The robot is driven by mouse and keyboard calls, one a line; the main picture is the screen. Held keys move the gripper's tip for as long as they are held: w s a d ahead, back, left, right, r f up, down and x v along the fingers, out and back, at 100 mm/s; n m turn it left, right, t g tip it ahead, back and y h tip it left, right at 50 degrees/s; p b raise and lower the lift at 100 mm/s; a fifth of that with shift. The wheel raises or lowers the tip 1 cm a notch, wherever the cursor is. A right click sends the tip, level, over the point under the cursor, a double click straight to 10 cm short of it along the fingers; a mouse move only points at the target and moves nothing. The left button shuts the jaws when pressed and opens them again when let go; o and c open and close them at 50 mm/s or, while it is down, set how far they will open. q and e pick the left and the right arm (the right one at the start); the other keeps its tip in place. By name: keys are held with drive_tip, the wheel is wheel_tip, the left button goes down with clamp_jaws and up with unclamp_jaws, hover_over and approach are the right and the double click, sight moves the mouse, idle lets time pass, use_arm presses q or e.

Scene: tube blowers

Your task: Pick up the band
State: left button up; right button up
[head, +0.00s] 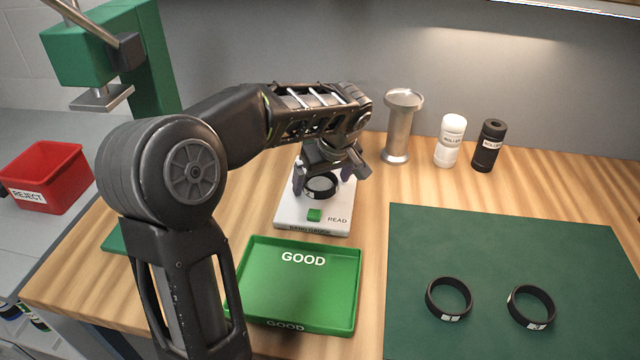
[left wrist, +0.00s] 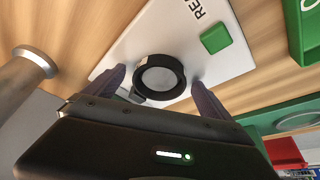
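A black band (head: 321,189) sits on the white gauge (head: 330,216), around its round grey disc. It also shows in the left wrist view (left wrist: 159,78). My left gripper (head: 325,178) is above the gauge, pointing down. In the left wrist view the fingers of the left gripper (left wrist: 158,84) are apart, one on each side of the band, with small gaps and nothing held. Two more black bands lie on the green mat: one on the left (head: 449,298), one on the right (head: 531,306). My right gripper is not in view.
A green GOOD tray (head: 292,285) stands empty in front of the gauge. A metal post (head: 399,128), a white roller (head: 450,140) and a black roller (head: 488,146) stand behind right. A red REJECT bin (head: 45,176) and a green press (head: 150,60) are left. The green mat (head: 490,245) is mostly clear.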

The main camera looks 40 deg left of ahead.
use_arm(q)
drive_tip(key=c, duration=1.4)
drive_tip(key=shift+c, duration=0.2)
drive_tip(key=shift+r, duration=0.1)
wheel_tip(320, 180, up, 10)
